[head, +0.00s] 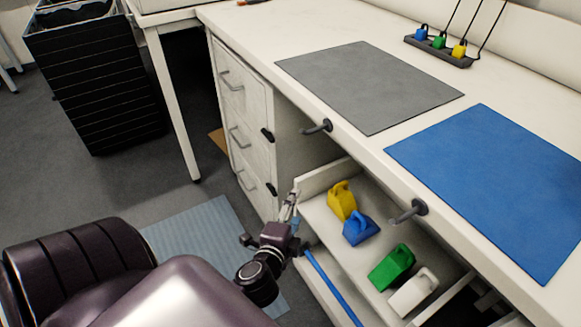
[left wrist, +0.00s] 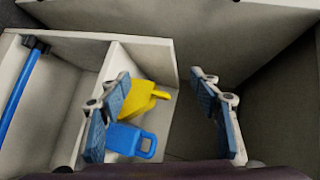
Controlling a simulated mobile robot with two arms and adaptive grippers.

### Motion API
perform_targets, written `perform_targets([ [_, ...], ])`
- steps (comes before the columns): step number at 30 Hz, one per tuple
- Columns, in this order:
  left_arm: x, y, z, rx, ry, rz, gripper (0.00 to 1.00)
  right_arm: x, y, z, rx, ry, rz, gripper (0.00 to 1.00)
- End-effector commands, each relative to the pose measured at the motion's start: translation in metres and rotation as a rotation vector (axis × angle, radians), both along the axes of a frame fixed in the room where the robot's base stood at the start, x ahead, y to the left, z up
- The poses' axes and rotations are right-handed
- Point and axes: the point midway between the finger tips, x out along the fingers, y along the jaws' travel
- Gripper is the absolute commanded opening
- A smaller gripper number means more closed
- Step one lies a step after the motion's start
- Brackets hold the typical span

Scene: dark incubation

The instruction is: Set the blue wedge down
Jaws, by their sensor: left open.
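The blue wedge (head: 360,229), a block with a loop handle, rests in the open drawer compartment beside the yellow wedge (head: 341,200). In the left wrist view the blue wedge (left wrist: 130,140) lies below the yellow wedge (left wrist: 143,102), partly hidden behind a finger. My left gripper (head: 290,207) is at the left of the drawer, apart from the blue wedge. In the left wrist view its fingers (left wrist: 160,80) are spread wide with nothing held between them. My right gripper is not in view.
A green wedge (head: 392,267) and a white wedge (head: 414,292) sit further along the drawer. A blue rod (head: 332,288) lies in the neighbouring compartment. Grey (head: 368,85) and blue (head: 495,185) mats cover the bench; a small rack (head: 438,50) stands behind. Hooks (head: 318,127) jut from the bench edge.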

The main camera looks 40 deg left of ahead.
Motion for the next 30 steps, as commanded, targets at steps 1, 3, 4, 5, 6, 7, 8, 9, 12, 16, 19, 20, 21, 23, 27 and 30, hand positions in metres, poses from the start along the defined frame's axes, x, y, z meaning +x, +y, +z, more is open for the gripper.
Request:
perform_targets([
  [1,-0.015,-0.001,-0.025,-0.151,0.050,0.083,0.57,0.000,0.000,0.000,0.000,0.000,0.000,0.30],
  [3,-0.040,-0.008,-0.061,-0.359,0.138,0.205,0.57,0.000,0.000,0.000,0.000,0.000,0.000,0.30],
  [4,-0.052,-0.015,-0.077,-0.444,0.180,0.253,0.57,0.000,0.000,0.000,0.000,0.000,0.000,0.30],
  [5,-0.065,-0.023,-0.091,-0.526,0.224,0.302,0.57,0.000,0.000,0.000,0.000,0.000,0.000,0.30],
  [6,-0.081,-0.036,-0.108,-0.624,0.284,0.360,0.57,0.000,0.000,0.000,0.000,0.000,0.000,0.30],
  [7,-0.094,-0.046,-0.119,-0.692,0.330,0.402,0.57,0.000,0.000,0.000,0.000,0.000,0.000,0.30],
  [8,-0.106,-0.057,-0.129,-0.753,0.375,0.439,0.57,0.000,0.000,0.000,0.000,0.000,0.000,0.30],
  [9,-0.122,-0.072,-0.140,-0.825,0.435,0.483,0.57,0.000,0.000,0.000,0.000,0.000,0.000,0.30],
  [12,-0.154,-0.104,-0.156,-0.956,0.560,0.569,0.57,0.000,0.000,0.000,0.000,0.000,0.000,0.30],
  [16,-0.177,-0.127,-0.163,-1.037,0.652,0.621,0.57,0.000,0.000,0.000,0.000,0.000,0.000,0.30],
  [19,-0.182,-0.133,-0.164,-1.054,0.672,0.632,0.57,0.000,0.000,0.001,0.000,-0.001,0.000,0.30],
  [20,-0.182,-0.133,-0.164,-1.055,0.673,0.633,0.57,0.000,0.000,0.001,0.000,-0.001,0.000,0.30],
  [21,-0.182,-0.133,-0.164,-1.054,0.673,0.633,0.57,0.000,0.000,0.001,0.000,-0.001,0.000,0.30],
  [23,-0.182,-0.133,-0.164,-1.054,0.672,0.632,0.57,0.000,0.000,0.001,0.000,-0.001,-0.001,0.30],
  [27,-0.182,-0.132,-0.165,-1.051,0.673,0.632,0.57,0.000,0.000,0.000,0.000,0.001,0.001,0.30],
  [30,-0.184,-0.132,-0.170,-1.047,0.680,0.636,0.57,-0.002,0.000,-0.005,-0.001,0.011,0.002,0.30],
])
